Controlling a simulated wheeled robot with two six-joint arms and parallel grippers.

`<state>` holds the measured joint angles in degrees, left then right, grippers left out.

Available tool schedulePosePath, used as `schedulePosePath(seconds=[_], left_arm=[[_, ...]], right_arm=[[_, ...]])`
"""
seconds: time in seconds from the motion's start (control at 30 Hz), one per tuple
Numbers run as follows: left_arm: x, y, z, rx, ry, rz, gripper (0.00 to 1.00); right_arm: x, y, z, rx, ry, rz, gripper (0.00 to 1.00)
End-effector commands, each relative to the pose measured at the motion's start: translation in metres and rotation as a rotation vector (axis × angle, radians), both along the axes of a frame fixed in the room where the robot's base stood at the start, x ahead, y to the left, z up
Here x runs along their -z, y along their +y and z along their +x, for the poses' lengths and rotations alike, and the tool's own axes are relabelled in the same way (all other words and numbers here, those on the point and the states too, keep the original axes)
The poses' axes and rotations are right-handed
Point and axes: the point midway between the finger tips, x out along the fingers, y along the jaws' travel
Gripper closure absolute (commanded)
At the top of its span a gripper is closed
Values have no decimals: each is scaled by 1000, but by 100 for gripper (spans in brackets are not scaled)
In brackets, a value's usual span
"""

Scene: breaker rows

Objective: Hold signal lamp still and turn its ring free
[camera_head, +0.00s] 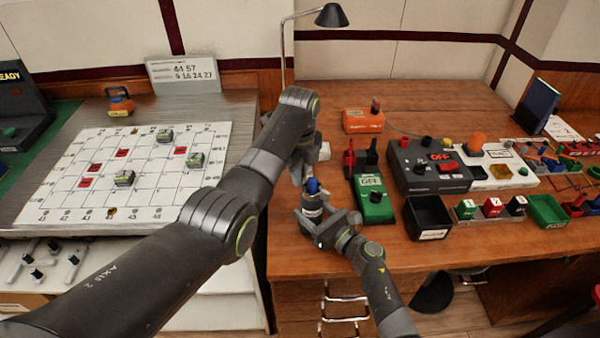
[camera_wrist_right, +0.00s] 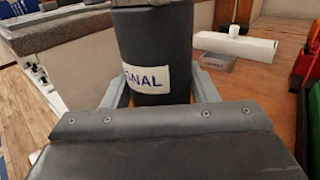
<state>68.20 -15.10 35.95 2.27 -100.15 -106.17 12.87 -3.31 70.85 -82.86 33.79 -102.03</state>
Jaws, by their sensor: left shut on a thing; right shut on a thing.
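The signal lamp (camera_head: 312,205) stands upright near the front left edge of the wooden desk, with a dark body and a blue top (camera_head: 313,186). In the right wrist view its dark cylinder (camera_wrist_right: 152,45) carries a white label, of which "GNAL" can be read. My right gripper (camera_head: 316,217) is shut around the lamp's body from the front. My left gripper (camera_head: 306,172) comes down from above and is shut at the lamp's upper end, on its ring. My left arm and fingers mostly hide the ring, so its seating cannot be told.
To the right are a green box marked OFF (camera_head: 373,200), a black open bin (camera_head: 428,217) and a dark switch panel (camera_head: 430,165). An orange box (camera_head: 363,121) and a desk lamp (camera_head: 331,15) are behind. A white grid board (camera_head: 50,200) lies left.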

Motion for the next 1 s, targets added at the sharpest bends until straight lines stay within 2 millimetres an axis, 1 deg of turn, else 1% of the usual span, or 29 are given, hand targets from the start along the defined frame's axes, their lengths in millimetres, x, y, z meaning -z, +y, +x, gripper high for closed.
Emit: schedulePosePath(seconds=[0.27,0.6,1.0], left_arm=[[0,4,-5,-175,0,-1,100],[0,10,-17,-494,-1,0,100],[0,10,-32,-874,-1,1,100]], right_arm=[[-2,0,0,-1,-3,1,88],[-2,0,0,-1,-3,1,88],[-2,0,0,-1,-4,0,88]])
